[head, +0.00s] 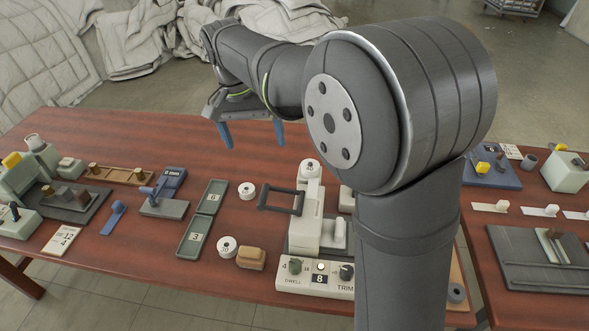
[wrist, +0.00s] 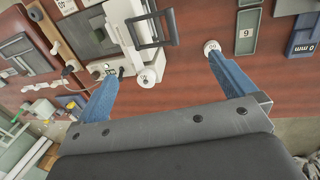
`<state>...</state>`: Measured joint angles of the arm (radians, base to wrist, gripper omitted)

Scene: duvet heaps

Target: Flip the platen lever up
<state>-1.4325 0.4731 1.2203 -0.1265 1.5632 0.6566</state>
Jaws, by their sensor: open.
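A cream press (head: 308,222) stands near the table's middle, with a dark U-shaped handle, which looks like the platen lever (head: 280,198), sticking out on its left side. In the wrist view the press (wrist: 97,33) is at the top left and the lever (wrist: 152,28) at the top middle. Whether the lever is tilted or level is hard to tell. My gripper (head: 254,146) is open and empty, its blue fingers apart, above the table and behind the lever. In the wrist view my gripper (wrist: 160,66) has the lever beyond its fingertips, not touching.
A control box (head: 315,278) with knobs sits in front of the press. A blue 0 mm gauge block (head: 170,182) is farther left. My arm hides the table right of the press.

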